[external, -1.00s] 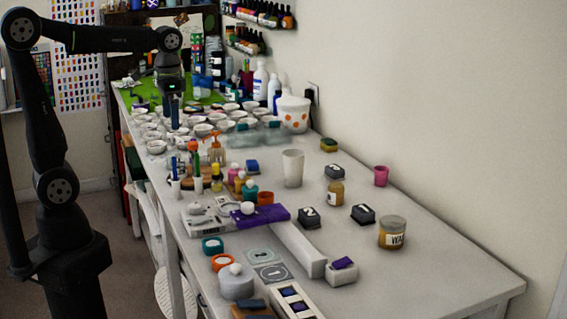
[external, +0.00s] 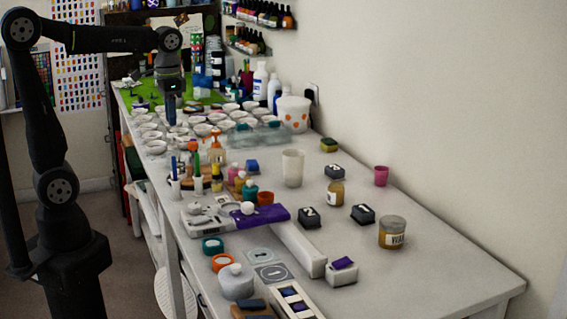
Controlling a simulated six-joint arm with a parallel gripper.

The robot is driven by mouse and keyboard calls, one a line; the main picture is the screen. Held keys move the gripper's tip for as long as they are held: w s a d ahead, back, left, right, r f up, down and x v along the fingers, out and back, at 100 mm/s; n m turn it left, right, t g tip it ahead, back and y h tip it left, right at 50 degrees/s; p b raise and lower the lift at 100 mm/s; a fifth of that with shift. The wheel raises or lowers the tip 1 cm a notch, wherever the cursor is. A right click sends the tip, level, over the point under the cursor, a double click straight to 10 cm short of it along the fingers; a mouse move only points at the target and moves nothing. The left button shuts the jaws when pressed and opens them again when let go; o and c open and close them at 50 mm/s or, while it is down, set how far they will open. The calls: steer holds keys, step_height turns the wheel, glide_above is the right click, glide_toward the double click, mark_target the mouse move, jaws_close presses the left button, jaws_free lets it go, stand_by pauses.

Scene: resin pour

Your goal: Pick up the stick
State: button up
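My gripper (external: 171,110) points straight down over the far left part of the table, above the group of small white bowls (external: 203,130). Its fingers look like one narrow dark-blue shape, so I cannot tell whether they are open or shut, or whether anything is between them. I cannot pick out the stick for sure. Thin upright coloured items stand in small white holders, a blue one (external: 174,166) and a green one (external: 197,166), nearer the camera than my gripper.
An orange pump bottle (external: 216,148), a white cup (external: 292,168) and a white bucket with orange dots (external: 293,114) stand on the table. Weights, jars and a purple-topped box (external: 342,264) lie nearer. The right front of the table (external: 440,270) is clear.

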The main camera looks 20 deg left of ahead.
steer(key=shift+a, duration=0.1)
steer(key=t+h, duration=0.3)
glide_above(175, 177)
steer(key=f, duration=1.1)
steer(key=shift+s+a, duration=0.35)
steer(key=shift+s, duration=0.05)
steer(key=shift+x, duration=2.6)
steer(key=shift+w+a, duration=0.15)
jaws_close()
